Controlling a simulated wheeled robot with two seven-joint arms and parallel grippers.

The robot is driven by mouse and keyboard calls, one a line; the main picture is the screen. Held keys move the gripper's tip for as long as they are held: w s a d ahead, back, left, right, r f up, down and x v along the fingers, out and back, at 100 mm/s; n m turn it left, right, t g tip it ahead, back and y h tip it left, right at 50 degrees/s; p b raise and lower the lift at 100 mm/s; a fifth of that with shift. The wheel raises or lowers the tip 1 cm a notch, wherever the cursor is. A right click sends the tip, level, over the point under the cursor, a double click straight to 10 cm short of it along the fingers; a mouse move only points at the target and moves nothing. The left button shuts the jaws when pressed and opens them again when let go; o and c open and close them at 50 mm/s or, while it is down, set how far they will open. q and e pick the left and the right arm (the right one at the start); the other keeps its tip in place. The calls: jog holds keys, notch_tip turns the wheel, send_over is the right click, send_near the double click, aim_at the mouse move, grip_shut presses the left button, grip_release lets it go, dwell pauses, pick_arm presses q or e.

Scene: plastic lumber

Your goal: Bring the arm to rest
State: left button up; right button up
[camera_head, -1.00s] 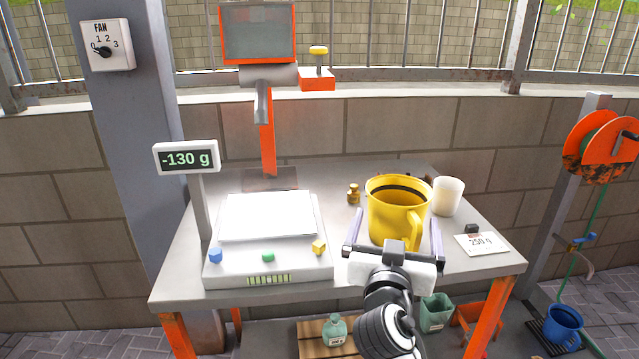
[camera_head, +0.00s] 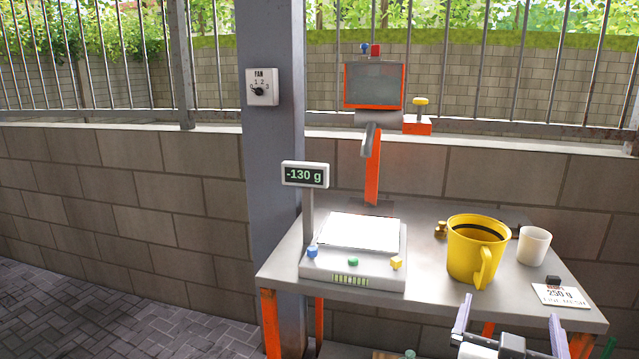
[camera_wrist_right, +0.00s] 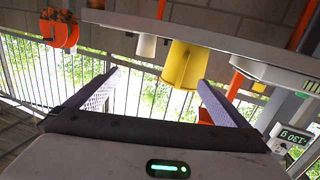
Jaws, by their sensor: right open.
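My right gripper (camera_head: 508,328) is open and empty at the lower right of the head view, in front of the table's front edge. Its two pale purple fingers stand wide apart, and they also show in the right wrist view (camera_wrist_right: 155,95). The yellow pitcher (camera_head: 473,250) stands upright on the table (camera_head: 430,300), beyond the gripper and apart from it. The pitcher also shows in the wrist view (camera_wrist_right: 184,66), which looks tilted, nearly upside down. My left gripper is in neither view.
A scale (camera_head: 353,270) on the table has an empty plate, and its display (camera_head: 305,175) reads -130 g. A white cup (camera_head: 533,246) and a 250 g card (camera_head: 561,295) are at the right. A grey post (camera_head: 272,170) stands left of the table; the paved floor (camera_head: 120,320) there is clear.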

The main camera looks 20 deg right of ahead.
jog(key=a+f+n+y, duration=0.75)
jog(key=a+f, duration=0.45)
jog(key=f, duration=0.5)
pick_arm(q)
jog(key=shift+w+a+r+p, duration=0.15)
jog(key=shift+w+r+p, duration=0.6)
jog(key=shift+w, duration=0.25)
pick_arm(e)
jog(key=s+a+f+n+g+y, duration=0.3)
jog(key=s+a+f+y, duration=0.4)
jog(key=s+a+f, duration=0.6)
jog(key=shift+a+f, duration=0.25)
jog(key=shift+a, duration=0.4)
